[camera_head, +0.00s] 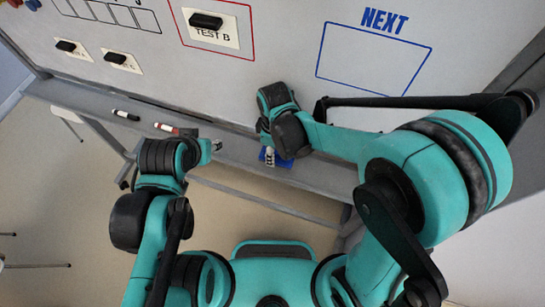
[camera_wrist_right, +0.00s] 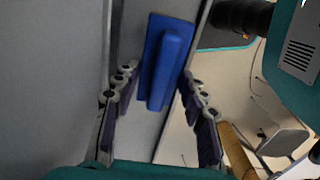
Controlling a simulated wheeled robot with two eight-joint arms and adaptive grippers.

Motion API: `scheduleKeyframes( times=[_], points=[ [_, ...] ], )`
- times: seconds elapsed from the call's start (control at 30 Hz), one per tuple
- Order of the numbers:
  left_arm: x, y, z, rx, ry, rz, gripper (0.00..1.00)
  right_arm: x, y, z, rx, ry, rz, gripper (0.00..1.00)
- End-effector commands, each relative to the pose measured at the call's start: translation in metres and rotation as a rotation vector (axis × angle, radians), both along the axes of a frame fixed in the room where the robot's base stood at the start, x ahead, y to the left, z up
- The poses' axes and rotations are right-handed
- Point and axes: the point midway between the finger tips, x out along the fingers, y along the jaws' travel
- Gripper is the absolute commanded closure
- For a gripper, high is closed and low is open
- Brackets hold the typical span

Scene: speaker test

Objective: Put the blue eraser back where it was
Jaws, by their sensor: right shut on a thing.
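The blue eraser (camera_head: 284,163) is at the grey tray ledge (camera_head: 232,152) under the whiteboard. It also shows in the right wrist view (camera_wrist_right: 166,66), between the two fingers. My right gripper (camera_head: 269,155) is shut on the eraser and partly hides it in the head view. In the right wrist view its fingertips (camera_wrist_right: 160,76) lie on either side of the eraser. Whether the eraser touches the ledge is hard to tell. My left gripper (camera_head: 217,146) is near the ledge, left of the right gripper, with nothing visible in it; its fingers are too small to judge.
A black marker (camera_head: 126,115) and a red marker (camera_head: 168,128) lie on the ledge at the left. The whiteboard (camera_head: 290,50) has a red frame with a TEST B label (camera_head: 212,30) and an empty blue NEXT frame (camera_head: 374,58). Black-topped holders (camera_head: 68,47) are at the left.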

Motion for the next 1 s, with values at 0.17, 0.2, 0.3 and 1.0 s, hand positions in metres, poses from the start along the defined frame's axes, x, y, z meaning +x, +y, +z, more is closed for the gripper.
scheduleKeyframes(
  times=[0.17,0.2,0.3,1.0],
  points=[
    [0.0,0.0,-0.003,0.0,0.0,0.0,0.6,0.005,0.006,-0.012,0.0,0.0,0.0,0.81],
    [0.0,0.0,-0.005,0.0,0.0,0.0,0.6,0.005,0.006,-0.018,0.0,0.0,0.0,0.81],
    [0.0,0.0,-0.009,0.0,0.0,0.0,0.6,0.005,0.005,-0.035,0.0,0.0,0.0,0.81],
    [0.0,0.0,-0.011,0.0,0.0,0.0,0.6,0.004,0.005,-0.045,0.0,0.0,-0.001,0.49]
  ],
)
